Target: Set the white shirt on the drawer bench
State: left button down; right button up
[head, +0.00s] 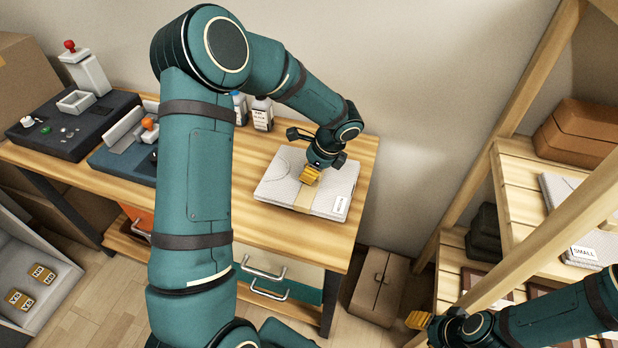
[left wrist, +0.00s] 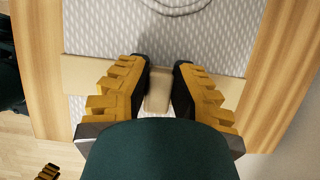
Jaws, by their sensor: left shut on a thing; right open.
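The white shirt (head: 285,180) is folded flat, with a beige paper band around it and a small size label. It lies on or just above the right end of the wooden drawer bench (head: 270,235); I cannot tell whether it bears on the top. My left gripper (head: 309,175) comes down over its middle and is shut on the band. In the left wrist view, the yellow fingers (left wrist: 158,95) pinch a raised part of the band, with the shirt (left wrist: 200,50) spread beneath. My right gripper (head: 419,320) is open and empty near the shelf, partly cut off.
Small bottles (head: 262,113) stand behind the shirt. A brown box (head: 378,285) is on the floor to the right. A wooden shelf (head: 510,190) at right holds another folded shirt (head: 585,248) labelled SMALL.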

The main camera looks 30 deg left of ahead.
pick_arm(q)
jog(key=shift+f, duration=1.15)
jog(key=shift+f+b, duration=0.15)
jog(key=shift+b, duration=0.15)
jog(key=c, duration=1)
grip_release()
jog(key=shift+r, duration=0.35)
jog(key=p+v, duration=0.3)
jog(key=v, duration=0.8)
jog(key=shift+w+d+r, duration=0.1)
jog(key=shift+d+r, duration=0.1)
jog(key=shift+r, duration=0.05)
